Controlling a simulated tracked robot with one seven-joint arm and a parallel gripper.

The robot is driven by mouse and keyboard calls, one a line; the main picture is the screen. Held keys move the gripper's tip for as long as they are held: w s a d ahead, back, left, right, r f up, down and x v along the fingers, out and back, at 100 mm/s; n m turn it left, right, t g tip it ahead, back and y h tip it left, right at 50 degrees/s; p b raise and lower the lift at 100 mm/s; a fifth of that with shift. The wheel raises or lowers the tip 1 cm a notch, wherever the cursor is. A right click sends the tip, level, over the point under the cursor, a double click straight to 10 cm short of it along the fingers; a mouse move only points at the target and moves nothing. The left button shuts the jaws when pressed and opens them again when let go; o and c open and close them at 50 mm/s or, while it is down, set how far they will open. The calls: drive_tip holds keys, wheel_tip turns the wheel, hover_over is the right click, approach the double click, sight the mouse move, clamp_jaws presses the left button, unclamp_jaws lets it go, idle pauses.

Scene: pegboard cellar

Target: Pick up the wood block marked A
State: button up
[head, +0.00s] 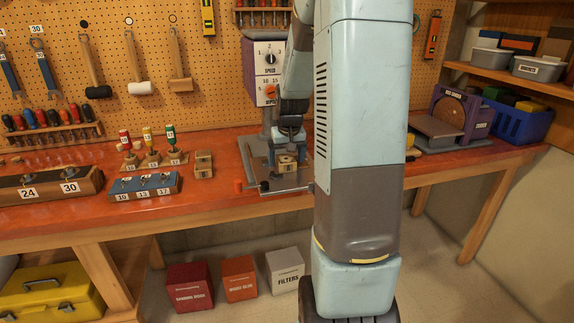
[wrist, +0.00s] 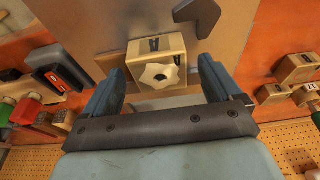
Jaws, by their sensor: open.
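A pale wood block (head: 286,162) sits on the metal table of the drill press, below my gripper (head: 289,140). In the wrist view, a wood block (wrist: 176,45) with a white star-shaped piece on its near face and a dark mark on its upper face lies between and just beyond the fingertips. My gripper in the wrist view (wrist: 163,72) is open, one finger on each side of the block, with gaps showing. I cannot read a letter A on it. More small wood blocks (head: 203,164) stand on the bench to the left; their marks are unclear.
The drill press (head: 265,70) stands close behind my gripper. A blue numbered rack (head: 146,186) and a screwdriver stand (head: 150,160) are to the left. A sander (head: 450,115) stands at right.

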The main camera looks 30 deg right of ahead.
drive_tip(key=c, duration=1.2)
drive_tip(key=shift+o, duration=0.2)
